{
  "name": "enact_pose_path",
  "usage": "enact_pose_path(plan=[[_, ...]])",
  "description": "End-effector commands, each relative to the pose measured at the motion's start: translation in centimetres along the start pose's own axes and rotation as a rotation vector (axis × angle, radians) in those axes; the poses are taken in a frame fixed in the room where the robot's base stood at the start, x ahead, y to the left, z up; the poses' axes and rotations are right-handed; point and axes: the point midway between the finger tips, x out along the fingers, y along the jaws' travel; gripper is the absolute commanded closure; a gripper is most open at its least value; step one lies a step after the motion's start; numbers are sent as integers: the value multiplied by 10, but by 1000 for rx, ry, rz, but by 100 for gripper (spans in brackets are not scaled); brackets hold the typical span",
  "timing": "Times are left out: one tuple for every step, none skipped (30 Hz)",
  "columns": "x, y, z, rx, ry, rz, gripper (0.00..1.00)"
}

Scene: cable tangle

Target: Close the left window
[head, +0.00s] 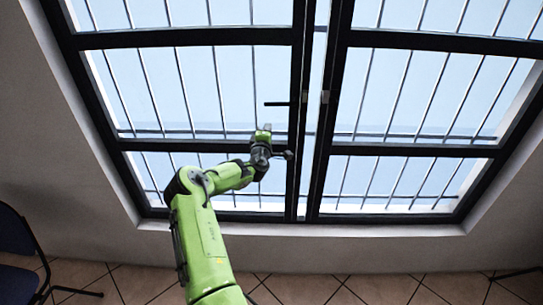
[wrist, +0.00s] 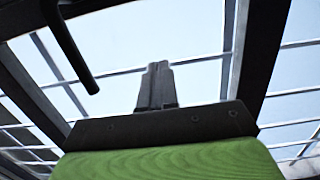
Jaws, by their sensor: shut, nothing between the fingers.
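The left window (head: 297,75) is a dark-framed, glazed sash with crossbars. A strip of light shows between its inner edge and the right window (head: 333,90), so the two edges stand apart. A black handle (head: 277,104) sticks out to the left from its inner upright; a dark bar that looks like this handle is at the upper left of the wrist view (wrist: 70,45). My gripper (head: 266,127) is in front of the left window, just below the handle in the head view. In the wrist view its two fingers (wrist: 156,68) are together and empty, apart from the handle.
Thin bars cross the view outside the panes. A dark blue chair (head: 18,250) stands at the far left. The tiled floor (head: 380,288) below the window is clear in the middle. Pale walls surround the window recess.

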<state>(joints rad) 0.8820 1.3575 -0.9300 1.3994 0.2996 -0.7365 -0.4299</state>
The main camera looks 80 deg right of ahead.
Motion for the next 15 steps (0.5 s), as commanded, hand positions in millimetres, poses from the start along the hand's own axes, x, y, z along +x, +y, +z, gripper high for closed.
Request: enact_pose_path(plan=[[-7,0,3,-1,-5,-1,100],[-10,0,3,-1,-4,-2,100],[-16,-1,3,-1,-4,-3,100],[-20,-1,4,-1,-4,-4,100],[-25,-2,4,-1,-5,-5,100],[-31,-2,5,1,-5,-5,100],[-36,-2,6,0,-6,-5,100],[-42,-3,7,-1,-6,-6,100],[-49,-3,7,-1,-5,-6,100],[-55,-3,8,0,-7,-5,100],[-61,-4,9,0,-6,-6,100],[-69,-4,9,-1,-5,-6,100],[-74,-4,10,0,-5,-7,100],[-78,-5,11,0,-6,-7,100],[-84,-4,11,0,-5,-6,100]])
